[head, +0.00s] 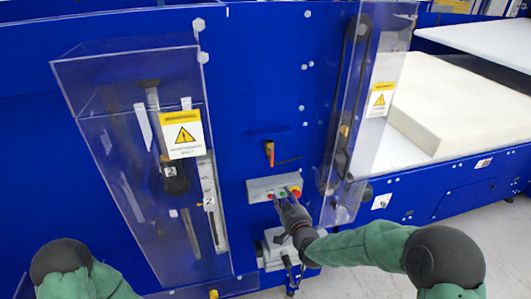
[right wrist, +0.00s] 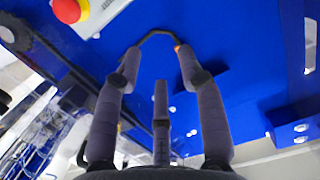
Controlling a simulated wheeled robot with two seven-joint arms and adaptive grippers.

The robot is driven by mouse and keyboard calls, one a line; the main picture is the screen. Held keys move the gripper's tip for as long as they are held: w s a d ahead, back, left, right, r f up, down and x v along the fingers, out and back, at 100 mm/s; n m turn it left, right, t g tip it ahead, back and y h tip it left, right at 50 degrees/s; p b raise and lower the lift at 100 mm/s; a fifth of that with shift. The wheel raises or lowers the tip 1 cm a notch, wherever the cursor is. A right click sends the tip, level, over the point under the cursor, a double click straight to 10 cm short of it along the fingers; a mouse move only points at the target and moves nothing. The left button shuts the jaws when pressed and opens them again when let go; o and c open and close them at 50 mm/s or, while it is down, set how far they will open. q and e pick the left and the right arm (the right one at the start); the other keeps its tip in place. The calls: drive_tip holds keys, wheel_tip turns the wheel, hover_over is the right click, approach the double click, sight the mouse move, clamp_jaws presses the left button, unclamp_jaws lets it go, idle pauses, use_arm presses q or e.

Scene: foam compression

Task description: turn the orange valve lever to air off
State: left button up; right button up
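The orange valve lever (head: 269,153) is on the blue machine wall between two clear guards, above the grey button box. It looks roughly upright, with a dark part beside it. My right gripper (head: 284,196) is below the lever, in front of the button box, and apart from the lever in the head view. In the right wrist view its fingers (right wrist: 158,62) are spread and nothing is held. A small orange spot and a dark curved part show near the fingertips; I cannot tell if they belong to the lever. My left gripper is out of view.
The grey button box (head: 262,187) with coloured buttons is right behind my right gripper. Its red emergency button (right wrist: 66,10) shows in the wrist view. Clear guards stand left (head: 125,160) and right (head: 350,185) of the lever. A foam block (head: 455,105) lies at right.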

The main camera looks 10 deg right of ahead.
wheel_tip(320, 180, up, 6)
drive_tip(key=w+t, duration=0.1)
drive_tip(key=t, duration=0.1)
drive_tip(key=w+p, duration=0.1)
drive_tip(key=w, duration=1)
drive_tip(key=shift+a, duration=0.2)
clamp_jaws()
